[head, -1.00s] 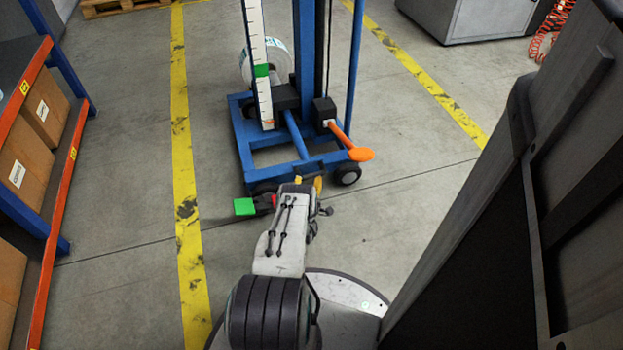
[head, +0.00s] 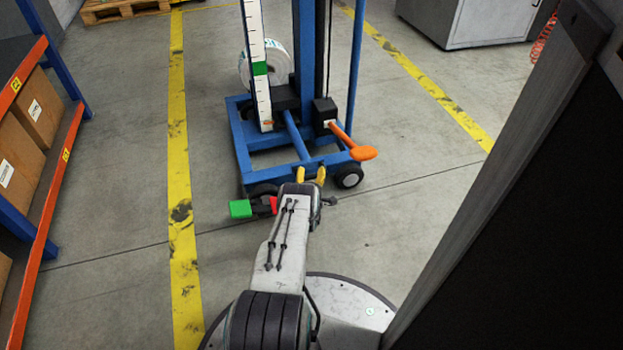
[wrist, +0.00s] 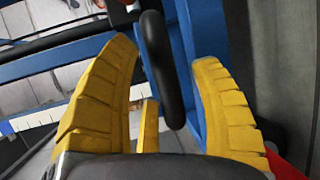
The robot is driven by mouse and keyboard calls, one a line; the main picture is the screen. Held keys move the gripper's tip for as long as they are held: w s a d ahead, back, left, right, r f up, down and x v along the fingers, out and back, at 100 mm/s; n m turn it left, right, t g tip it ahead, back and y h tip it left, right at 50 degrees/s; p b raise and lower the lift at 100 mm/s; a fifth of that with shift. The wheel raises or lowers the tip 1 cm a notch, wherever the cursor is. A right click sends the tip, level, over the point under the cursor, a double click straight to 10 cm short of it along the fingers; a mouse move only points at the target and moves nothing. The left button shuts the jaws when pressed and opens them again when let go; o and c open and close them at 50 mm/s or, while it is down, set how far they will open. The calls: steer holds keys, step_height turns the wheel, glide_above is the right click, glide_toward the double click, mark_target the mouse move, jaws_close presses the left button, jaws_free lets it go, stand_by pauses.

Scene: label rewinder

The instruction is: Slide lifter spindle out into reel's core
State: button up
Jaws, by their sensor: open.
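The lifter (head: 305,60) is a blue wheeled frame with an upright mast and a white scale strip bearing a green marker. The reel (head: 250,70), white with printed labels, is behind the mast and partly hidden by it. I cannot make out the spindle; the mast hides that area. My gripper (head: 311,174) has yellow fingers, spread open, at the lifter's near side, low by its front bar. In the wrist view, a black rounded handle (wrist: 160,65) stands between the open fingers. I cannot tell whether they touch it.
An orange-ended lever (head: 362,153) sticks out to the right above my gripper. A green pedal (head: 241,209) and a red pedal lie low at left. A shelf with boxes (head: 35,105) stands at left. A large dark panel is close on the right. Floor beside the lifter is clear.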

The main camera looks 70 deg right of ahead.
steer(key=shift+d, duration=0.2)
steer(key=shift+c, duration=0.5)
jaws_close()
